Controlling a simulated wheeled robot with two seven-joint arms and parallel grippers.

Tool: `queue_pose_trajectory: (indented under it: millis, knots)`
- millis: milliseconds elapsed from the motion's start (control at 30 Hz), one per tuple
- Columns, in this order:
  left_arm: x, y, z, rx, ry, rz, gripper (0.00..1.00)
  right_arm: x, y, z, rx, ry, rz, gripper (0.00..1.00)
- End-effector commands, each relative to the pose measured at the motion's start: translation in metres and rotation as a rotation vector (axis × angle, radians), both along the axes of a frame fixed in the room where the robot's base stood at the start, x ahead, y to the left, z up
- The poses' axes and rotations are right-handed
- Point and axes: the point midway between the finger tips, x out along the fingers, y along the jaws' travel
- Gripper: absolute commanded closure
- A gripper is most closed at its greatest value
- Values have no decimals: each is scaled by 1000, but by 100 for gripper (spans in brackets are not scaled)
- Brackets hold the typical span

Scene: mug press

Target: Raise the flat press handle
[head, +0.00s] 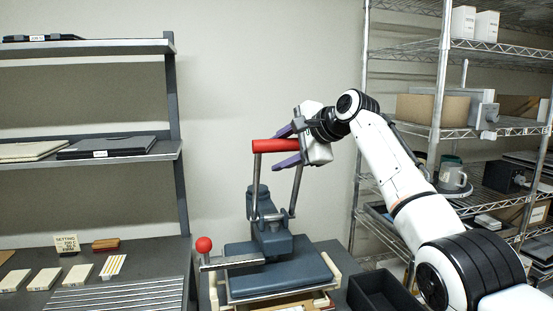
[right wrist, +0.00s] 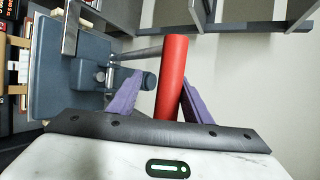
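The flat press (head: 275,265) is a blue-grey machine on the counter. Its handle is a red bar (head: 275,146) on two metal arms, standing up above the press. My right gripper (head: 285,146) has its purple fingers apart, one above and one below the bar's right part. In the right wrist view the red bar (right wrist: 172,75) lies between the fingers (right wrist: 160,90), with a gap on the left finger's side and the right finger close to or touching it. My left gripper is not in view.
A second lever with a red ball (head: 204,245) sticks out at the press's left. A dark bin (head: 385,291) stands to its right. A grey shelf (head: 90,148) is on the left, a wire rack (head: 440,110) with mugs and boxes on the right. The wall behind is clear.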

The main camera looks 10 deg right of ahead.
Motion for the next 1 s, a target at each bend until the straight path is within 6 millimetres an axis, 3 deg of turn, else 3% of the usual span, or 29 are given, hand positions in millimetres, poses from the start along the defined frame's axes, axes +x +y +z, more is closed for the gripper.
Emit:
queue_pose_trajectory:
  millis: [1000]
  knots:
    - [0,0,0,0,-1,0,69,-16,-31,68,2,-8,-1,56]
